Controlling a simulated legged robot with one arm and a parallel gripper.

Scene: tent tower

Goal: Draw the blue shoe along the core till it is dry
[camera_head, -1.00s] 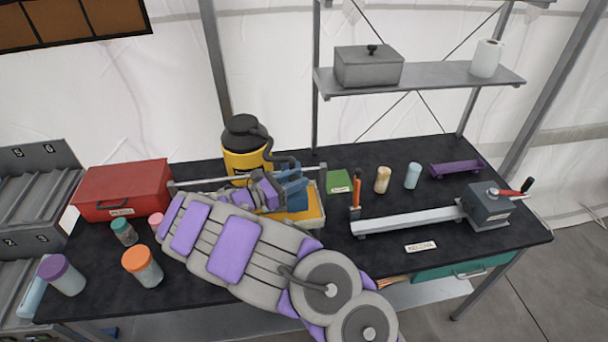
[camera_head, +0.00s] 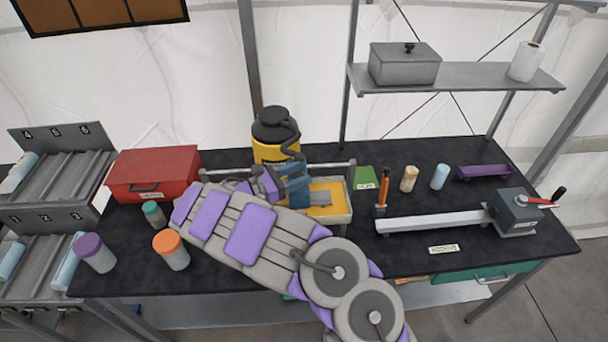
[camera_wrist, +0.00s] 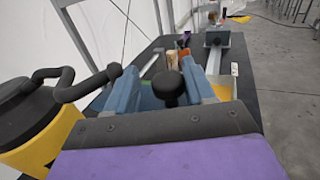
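The blue shoe (camera_head: 293,190) is at the left part of a shallow tray with a yellow floor (camera_head: 338,191). In the wrist view a black knob (camera_wrist: 170,87) stands between two blue sides (camera_wrist: 122,92). The contact and the shoe's underside are hidden. I cannot tell whether the core is wet.
A yellow vessel with a black top and hose (camera_head: 274,135) stands close behind my gripper. A red case (camera_head: 155,175) and lidded jars (camera_head: 171,251) are left. An orange-handled tool (camera_head: 382,190) and a long grey rail with a clamp (camera_head: 435,221) lie right of the tray.

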